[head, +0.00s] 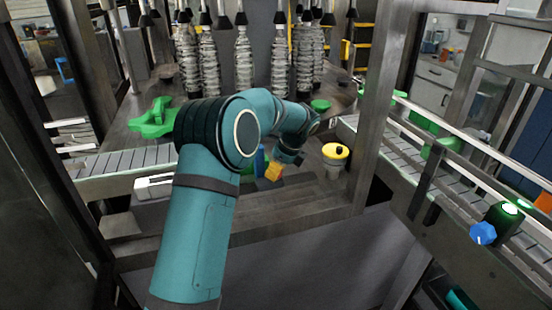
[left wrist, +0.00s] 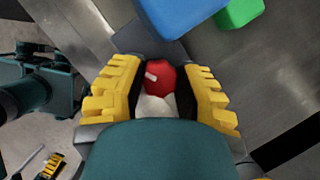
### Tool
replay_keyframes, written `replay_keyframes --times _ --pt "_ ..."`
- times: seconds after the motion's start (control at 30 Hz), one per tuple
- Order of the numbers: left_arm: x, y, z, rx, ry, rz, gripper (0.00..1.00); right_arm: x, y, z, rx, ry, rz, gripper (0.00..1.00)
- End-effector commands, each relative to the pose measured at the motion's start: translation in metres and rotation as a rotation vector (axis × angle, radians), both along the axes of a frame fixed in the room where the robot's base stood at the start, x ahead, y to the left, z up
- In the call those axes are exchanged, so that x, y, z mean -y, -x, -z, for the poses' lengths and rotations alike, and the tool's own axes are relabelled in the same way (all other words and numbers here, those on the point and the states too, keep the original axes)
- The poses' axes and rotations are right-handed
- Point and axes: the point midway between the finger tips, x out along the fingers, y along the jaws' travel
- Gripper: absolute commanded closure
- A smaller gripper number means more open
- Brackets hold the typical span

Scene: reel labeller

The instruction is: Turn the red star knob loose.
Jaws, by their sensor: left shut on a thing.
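The red star knob shows in the left wrist view (left wrist: 160,76) with a small pale mark on its face. My left gripper (left wrist: 160,92) has its two yellow ridged fingers on either side of the knob and is shut on it. In the head view my left gripper (head: 274,171) is small and partly hidden by my teal arm, and the knob cannot be made out there. A whitish part shows just below the knob between the fingers.
A blue block (left wrist: 180,12) and a green block (left wrist: 239,12) lie close beyond the knob. A yellow-topped round part (head: 335,151) stands right of my gripper. A metal post (head: 378,110) rises further right. A blue knob (head: 482,233) is at far right.

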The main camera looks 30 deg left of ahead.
Motion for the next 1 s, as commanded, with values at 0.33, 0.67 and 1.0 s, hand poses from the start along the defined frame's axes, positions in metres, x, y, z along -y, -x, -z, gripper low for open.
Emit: replay_keyframes --times 0.33,0.67,1.0 --pt "-0.001 0.001 -0.002 -0.008 -0.001 -0.33 1.0 0.003 -0.008 -0.056 0.021 -0.001 0.015 0.28" --pt "0.0 0.001 0.001 -0.008 0.0 -0.603 1.0 0.004 -0.006 -0.086 0.02 -0.007 0.012 0.28" --pt "0.0 0.002 0.003 -0.008 0.0 -0.765 1.0 0.005 -0.006 -0.099 0.02 -0.01 0.013 0.28"
